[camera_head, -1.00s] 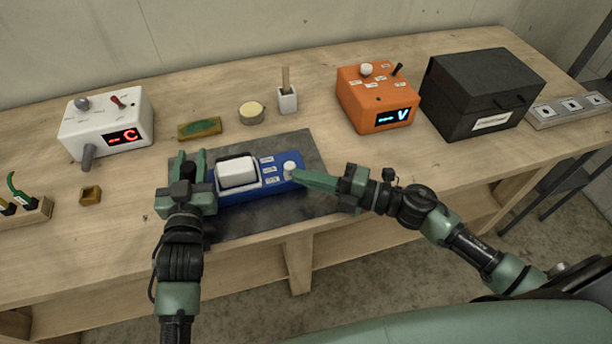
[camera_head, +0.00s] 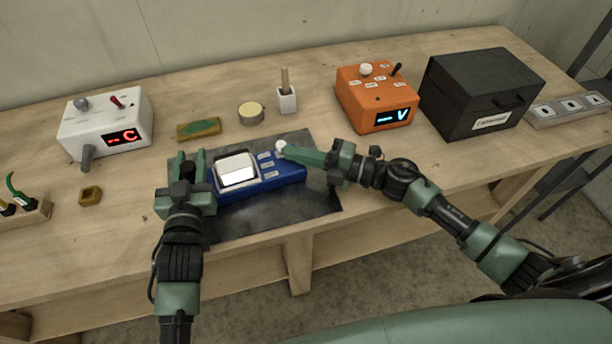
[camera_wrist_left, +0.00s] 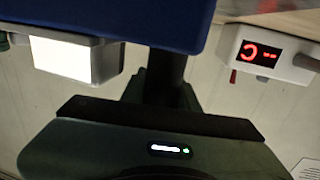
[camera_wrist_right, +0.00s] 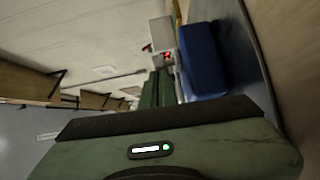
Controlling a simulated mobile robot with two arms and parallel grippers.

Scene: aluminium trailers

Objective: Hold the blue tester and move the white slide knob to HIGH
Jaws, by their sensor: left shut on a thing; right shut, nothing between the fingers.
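The blue tester (camera_head: 290,180) lies on the dark mat; its blue body also shows in the left wrist view (camera_wrist_left: 150,15) and the right wrist view (camera_wrist_right: 203,65). Its white-framed screen (camera_head: 237,172) glows white. The white slide knob (camera_head: 281,146) is at the far end of its travel, beside the farthest of the small labels, whose words are too small to read. My left gripper (camera_head: 190,165) is shut on the tester's left end. My right gripper (camera_head: 288,151) is shut and empty, its fingertips at the knob, seemingly touching it; the contact is partly hidden.
The dark mat (camera_head: 225,228) lies near the bench's front edge. Behind it are a green-topped sponge (camera_head: 199,129), a round tin (camera_head: 251,113) and a white brush holder (camera_head: 287,100). A white meter (camera_head: 107,122) stands left, an orange meter (camera_head: 376,97) and black box (camera_head: 482,90) right.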

